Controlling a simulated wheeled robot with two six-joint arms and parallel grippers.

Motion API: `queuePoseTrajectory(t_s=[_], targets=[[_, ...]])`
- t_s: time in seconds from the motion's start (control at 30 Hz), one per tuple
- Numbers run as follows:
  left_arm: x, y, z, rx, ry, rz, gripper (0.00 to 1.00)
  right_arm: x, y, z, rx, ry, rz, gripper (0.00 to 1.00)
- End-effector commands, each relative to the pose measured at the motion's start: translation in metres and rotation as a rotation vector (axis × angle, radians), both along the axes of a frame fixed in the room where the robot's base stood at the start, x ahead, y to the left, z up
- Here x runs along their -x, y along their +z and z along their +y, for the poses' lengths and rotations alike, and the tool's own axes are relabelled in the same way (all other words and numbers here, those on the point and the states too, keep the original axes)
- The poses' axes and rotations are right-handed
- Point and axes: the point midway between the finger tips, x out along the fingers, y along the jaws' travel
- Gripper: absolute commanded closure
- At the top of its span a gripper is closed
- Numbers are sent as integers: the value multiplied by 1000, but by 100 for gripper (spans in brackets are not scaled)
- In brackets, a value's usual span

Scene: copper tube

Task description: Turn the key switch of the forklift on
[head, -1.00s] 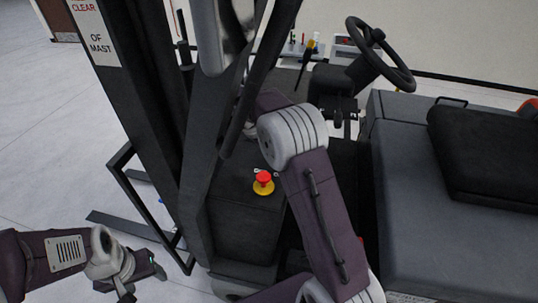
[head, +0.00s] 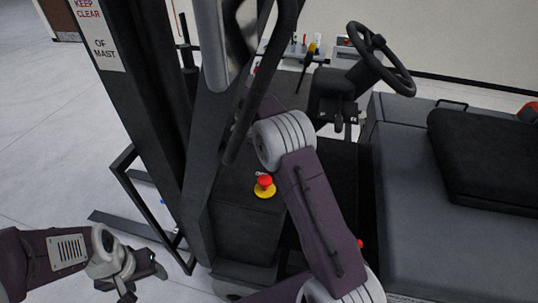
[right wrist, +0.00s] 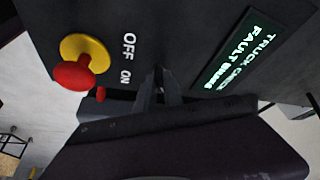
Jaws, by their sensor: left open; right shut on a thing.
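In the right wrist view, my right gripper (right wrist: 160,94) is shut at the dark panel, just beside the white OFF and ON lettering (right wrist: 127,60). The key of the key switch is between its fingers and hidden by them, so its angle cannot be told. A display (right wrist: 238,52) on the same panel is lit with green text, including "FAULT". In the head view the right gripper is hidden behind my arm and the mast parts. My left gripper (head: 146,282) is open and empty at the lower left, away from the forklift panel.
A red emergency button on a yellow base (head: 264,187) stands close to my right arm, and shows near the gripper in the right wrist view (right wrist: 77,68). The steering wheel (head: 380,58), seat (head: 485,150) and mast (head: 130,110) surround the space. Open floor lies at the left.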

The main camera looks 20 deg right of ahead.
Motion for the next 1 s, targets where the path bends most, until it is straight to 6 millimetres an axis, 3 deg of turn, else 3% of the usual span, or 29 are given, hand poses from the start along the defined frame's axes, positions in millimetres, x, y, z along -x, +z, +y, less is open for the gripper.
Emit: queuePoseTrajectory(t_s=[0.13,0.17,0.2,0.23,0.57,0.9,1.0], targets=[[0,-1,0,0,0,0,38,3,-3,-2,2,-6,11,100],[0,-1,0,0,0,0,38,3,-3,-2,2,-6,11,82],[0,-1,0,0,0,0,38,3,-3,-2,2,-5,12,71],[0,-1,0,0,0,0,38,3,-3,-2,3,-4,11,66],[0,-1,0,0,0,0,38,1,1,1,1,-1,3,66],[0,-3,0,0,0,0,38,-4,66,24,0,-1,3,66],[0,-2,0,0,0,0,38,-4,76,27,-1,-3,5,66]])
